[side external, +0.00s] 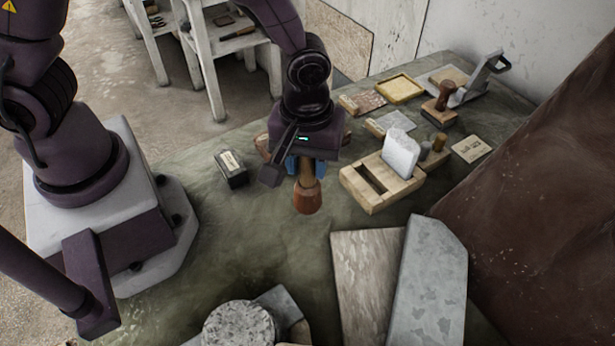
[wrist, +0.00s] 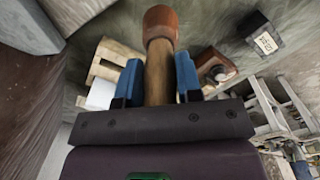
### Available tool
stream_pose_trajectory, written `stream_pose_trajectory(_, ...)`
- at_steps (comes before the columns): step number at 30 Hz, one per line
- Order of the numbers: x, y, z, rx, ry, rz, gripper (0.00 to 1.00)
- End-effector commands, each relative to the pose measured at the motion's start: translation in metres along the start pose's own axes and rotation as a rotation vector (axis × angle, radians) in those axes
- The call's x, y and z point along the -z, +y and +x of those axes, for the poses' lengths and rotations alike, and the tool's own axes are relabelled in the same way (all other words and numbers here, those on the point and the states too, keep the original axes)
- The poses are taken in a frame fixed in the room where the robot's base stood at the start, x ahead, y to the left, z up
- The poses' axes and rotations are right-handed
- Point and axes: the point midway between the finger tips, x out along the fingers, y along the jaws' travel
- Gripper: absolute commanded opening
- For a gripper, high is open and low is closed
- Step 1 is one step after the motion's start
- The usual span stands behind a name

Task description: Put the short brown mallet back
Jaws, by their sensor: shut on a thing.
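The short brown mallet (side external: 308,197) hangs head down from my gripper (side external: 303,166), above the green-grey work surface. In the wrist view the mallet's reddish-brown head (wrist: 160,22) is beyond the fingertips. Its paler wooden handle runs back between the blue fingers of my gripper (wrist: 158,80), which are shut on it. A reddish-brown wooden block (wrist: 213,68) with a round mark or hole, I cannot tell which, shows right of the fingers in the wrist view. In the side view my gripper hides most of it.
A wooden holder (side external: 350,184) with a slot and an upright white block (side external: 400,154) stands right of the mallet. A black box (side external: 231,169) lies to the left. A large brown mass (side external: 550,200) bounds the right.

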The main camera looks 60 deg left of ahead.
Motion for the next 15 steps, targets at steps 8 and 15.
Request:
stream_pose_trajectory(8,-0.001,-0.001,0.032,0.002,-0.001,0.001,0.01)
stream_pose_trajectory(15,0.000,0.000,0.032,0.000,0.000,0.001,0.01)
